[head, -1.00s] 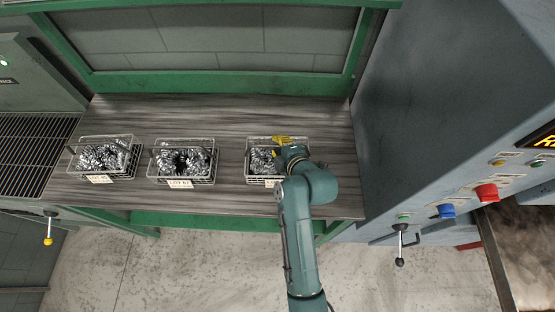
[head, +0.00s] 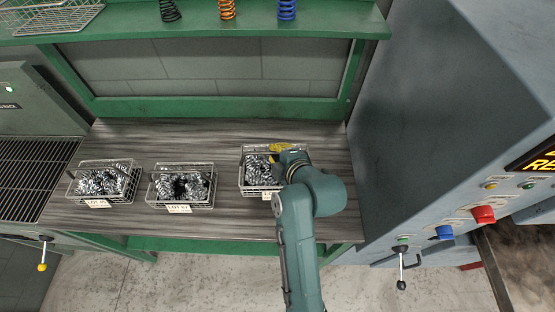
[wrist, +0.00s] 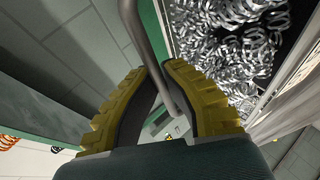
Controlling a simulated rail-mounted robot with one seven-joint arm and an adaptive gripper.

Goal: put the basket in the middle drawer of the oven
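The right-hand wire basket (head: 250,189), full of shiny metal springs, is at the right part of the grey bench in the head view. My gripper (head: 280,148), with yellow finger pads, is at this basket's far side. In the wrist view, my gripper (wrist: 162,80) has the basket's bar-like handle (wrist: 146,40) between its two pads, which are closed on it. The springs (wrist: 235,45) show beyond the fingers. The basket looks raised a little above the bench. My wrist hides its right part. No oven drawer can be made out.
Two similar baskets stand on the bench (head: 225,140), a middle one (head: 182,206) and a left one (head: 98,203). A green shelf (head: 190,30) with coloured springs stands behind. A tall grey cabinet (head: 400,130) with buttons and a lever borders the right; a grille (head: 30,180) lies left.

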